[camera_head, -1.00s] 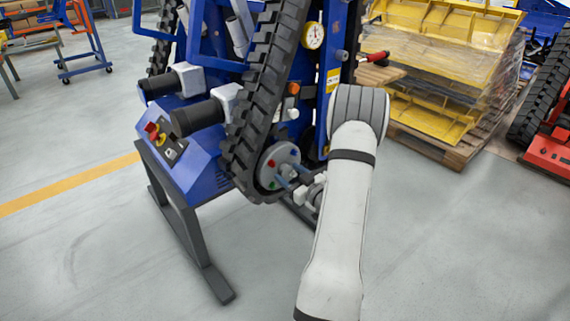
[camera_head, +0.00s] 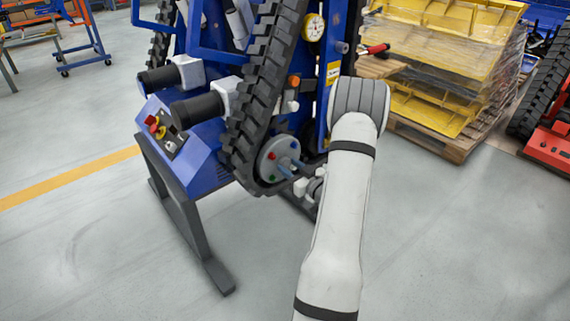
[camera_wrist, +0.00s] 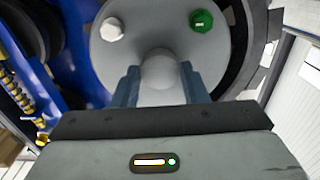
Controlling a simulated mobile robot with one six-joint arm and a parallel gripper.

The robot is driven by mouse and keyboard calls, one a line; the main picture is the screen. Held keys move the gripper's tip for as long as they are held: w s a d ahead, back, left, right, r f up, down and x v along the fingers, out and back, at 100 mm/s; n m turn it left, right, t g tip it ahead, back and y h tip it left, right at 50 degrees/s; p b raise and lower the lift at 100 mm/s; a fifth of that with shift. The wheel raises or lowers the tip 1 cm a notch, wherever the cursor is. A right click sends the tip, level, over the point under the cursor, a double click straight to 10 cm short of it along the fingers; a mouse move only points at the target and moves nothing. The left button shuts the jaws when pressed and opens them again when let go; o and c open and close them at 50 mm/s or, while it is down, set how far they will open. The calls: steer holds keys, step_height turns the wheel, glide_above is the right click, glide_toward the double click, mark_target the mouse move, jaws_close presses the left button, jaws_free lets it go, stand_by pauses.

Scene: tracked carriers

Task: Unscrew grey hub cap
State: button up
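The grey hub cap (camera_wrist: 160,70) is a small rounded grey piece at the middle of a grey hub disc (camera_wrist: 160,25) in the wrist view. The disc carries a white cap (camera_wrist: 112,29) and a green cap (camera_wrist: 203,21). In the head view the hub disc (camera_head: 268,160) sits at the bottom of the track, with red, green and blue caps on it. My gripper (camera_wrist: 160,82) has its two blue-grey fingers apart, one on each side of the grey cap. I cannot tell whether they touch it. In the head view the fingers point at the disc.
The black track (camera_head: 262,75) rises above the hub on a blue machine. A grey stand (camera_head: 190,220) and a control box (camera_head: 180,150) are to the left. Yellow trays on a pallet (camera_head: 440,140) stand behind on the right. The front floor is clear.

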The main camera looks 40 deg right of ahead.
steer(key=c, duration=0.4)
steer(key=n+b, duration=0.1)
steer(key=b, duration=0.2)
steer(key=shift+f+n, duration=0.4)
steer(key=n+b, duration=0.5)
steer(key=b, duration=0.2)
steer(key=n+b, duration=0.2)
steer(key=b, duration=0.1)
steer(key=shift+r+n, duration=0.25)
steer(key=shift+n, duration=0.15)
steer(key=shift+r, duration=0.2)
steer(key=shift+n, duration=0.3)
steer(key=n, duration=0.3)
steer(key=shift+n, duration=0.3)
steer(key=n, duration=0.5)
steer(key=shift+n, duration=0.4)
